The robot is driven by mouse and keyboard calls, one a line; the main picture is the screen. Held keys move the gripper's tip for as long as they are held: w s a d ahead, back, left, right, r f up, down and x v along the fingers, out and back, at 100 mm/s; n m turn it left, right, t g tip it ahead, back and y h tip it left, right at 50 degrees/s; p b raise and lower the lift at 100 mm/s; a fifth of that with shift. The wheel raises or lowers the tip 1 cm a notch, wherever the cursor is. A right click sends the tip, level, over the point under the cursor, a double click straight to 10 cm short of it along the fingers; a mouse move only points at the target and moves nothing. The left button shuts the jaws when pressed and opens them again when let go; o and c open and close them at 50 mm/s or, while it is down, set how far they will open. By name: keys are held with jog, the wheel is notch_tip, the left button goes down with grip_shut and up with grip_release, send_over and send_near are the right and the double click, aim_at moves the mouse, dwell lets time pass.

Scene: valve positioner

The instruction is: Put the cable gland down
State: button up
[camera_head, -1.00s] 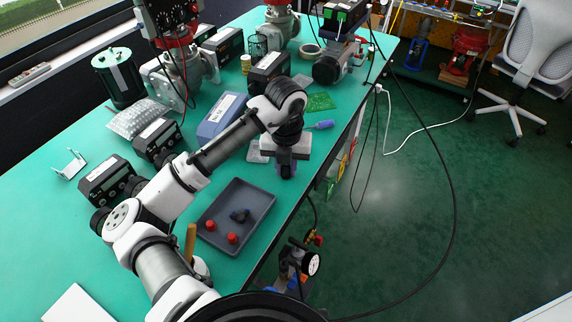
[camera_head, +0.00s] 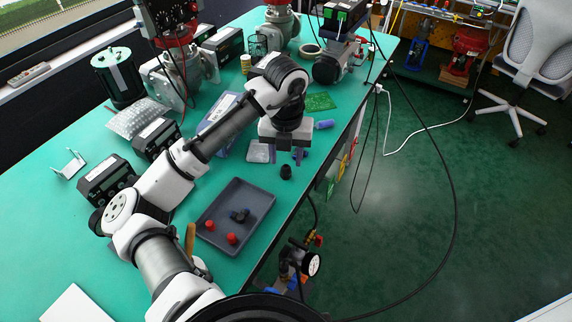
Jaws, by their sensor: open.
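The cable gland (camera_head: 286,172) is a small black piece standing on the green bench top, near the bench's right edge and beyond the grey tray. My gripper (camera_head: 285,155) is open and empty, with its two purplish fingers pointing down. It is a little behind and above the gland, apart from it in the picture.
The grey tray (camera_head: 210,234) holds two red caps (camera_head: 221,231) and a dark fitting (camera_head: 240,215). A clear flat packet (camera_head: 258,151) lies left of my gripper. A blue-handled tool (camera_head: 323,125) and a green circuit board (camera_head: 320,101) lie behind. The bench edge is close on the right.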

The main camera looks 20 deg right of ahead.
aim_at(286, 166)
notch_tip(286, 166, up, 8)
dwell(0.5)
